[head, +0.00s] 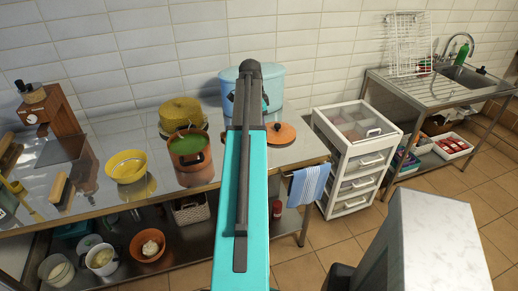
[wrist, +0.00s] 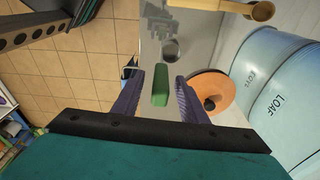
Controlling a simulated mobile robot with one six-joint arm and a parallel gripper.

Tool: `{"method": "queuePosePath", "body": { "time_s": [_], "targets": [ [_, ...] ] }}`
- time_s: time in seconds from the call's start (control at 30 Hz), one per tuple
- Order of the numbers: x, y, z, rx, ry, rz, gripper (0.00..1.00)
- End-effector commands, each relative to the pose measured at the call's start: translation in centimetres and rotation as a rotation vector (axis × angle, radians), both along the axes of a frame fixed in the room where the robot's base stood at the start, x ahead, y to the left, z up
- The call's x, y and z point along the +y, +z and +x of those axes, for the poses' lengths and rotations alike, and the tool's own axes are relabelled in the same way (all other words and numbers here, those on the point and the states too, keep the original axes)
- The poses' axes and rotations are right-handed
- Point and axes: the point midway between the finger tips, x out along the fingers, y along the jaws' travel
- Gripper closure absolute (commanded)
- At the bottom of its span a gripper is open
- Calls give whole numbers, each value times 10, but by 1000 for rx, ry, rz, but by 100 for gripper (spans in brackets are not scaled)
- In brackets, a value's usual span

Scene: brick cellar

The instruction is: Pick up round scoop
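What looks like the round scoop, with a green handle (wrist: 160,88) and a grey round end (wrist: 170,50), lies below my gripper in the wrist view. My gripper (wrist: 159,78) is open; its two purple-grey fingers stand on either side of the green handle, with a visible gap on each side. I cannot tell how far above the handle the fingertips are. In the head view my arm covers the counter there and hides the scoop; the fingers are not clear.
A blue LOAF bin (head: 272,84) and an orange lid (head: 281,133) stand close by the arm on the steel counter (head: 225,186). An orange pot (head: 190,160) and yellow bowl (head: 126,166) are to the left. A wooden ladle-like thing (wrist: 235,8) shows at the wrist view's top.

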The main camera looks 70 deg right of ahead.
Motion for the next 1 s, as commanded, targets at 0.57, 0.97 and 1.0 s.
{"method": "queuePosePath", "body": {
  "time_s": [0.57, 0.97, 1.0],
  "targets": [
    [-2, -32, -3, 0, 1, 0, 61],
    [-2, -31, -3, 0, 2, 0, 61],
    [-2, -31, -3, 0, 2, 0, 63]
  ]
}}
